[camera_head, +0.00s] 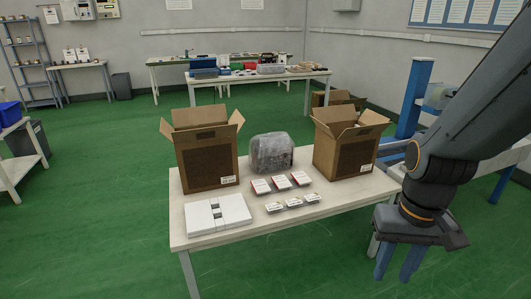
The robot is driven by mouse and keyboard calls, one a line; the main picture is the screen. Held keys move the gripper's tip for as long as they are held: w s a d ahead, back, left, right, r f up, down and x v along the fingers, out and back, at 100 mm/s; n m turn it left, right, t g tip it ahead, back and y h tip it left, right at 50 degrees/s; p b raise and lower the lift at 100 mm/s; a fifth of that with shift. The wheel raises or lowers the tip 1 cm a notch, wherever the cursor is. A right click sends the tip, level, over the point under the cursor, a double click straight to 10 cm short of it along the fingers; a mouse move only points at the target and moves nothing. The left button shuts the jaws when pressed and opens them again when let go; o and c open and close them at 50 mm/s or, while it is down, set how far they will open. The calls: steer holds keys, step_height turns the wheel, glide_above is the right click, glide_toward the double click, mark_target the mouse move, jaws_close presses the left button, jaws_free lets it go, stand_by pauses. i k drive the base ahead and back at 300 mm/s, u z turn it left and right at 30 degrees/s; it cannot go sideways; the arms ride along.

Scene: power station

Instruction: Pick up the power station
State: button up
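A grey, rounded, boxy object (271,153), seemingly wrapped in clear plastic, stands near the back of the white table (262,222). It looks like the power station, though its details are too small to tell. It stands between two open cardboard boxes and nothing holds it. My gripper (398,268) hangs off the table's front right corner, pointing down. Its two fingers are apart with nothing between them. It is well to the right of and nearer than the grey object.
An open carton (209,160) stands left of the grey object, another (345,150) right. In front lie small white-and-red boxes (281,183), small white boxes (292,202) and a flat white item (218,214). A loaded table (240,75) stands behind. Green floor (90,220) is clear at left.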

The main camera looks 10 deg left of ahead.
mark_target(270, 152)
steer(key=u, duration=0.5)
steer(key=i, duration=2.1)
steer(key=z, duration=0.3)
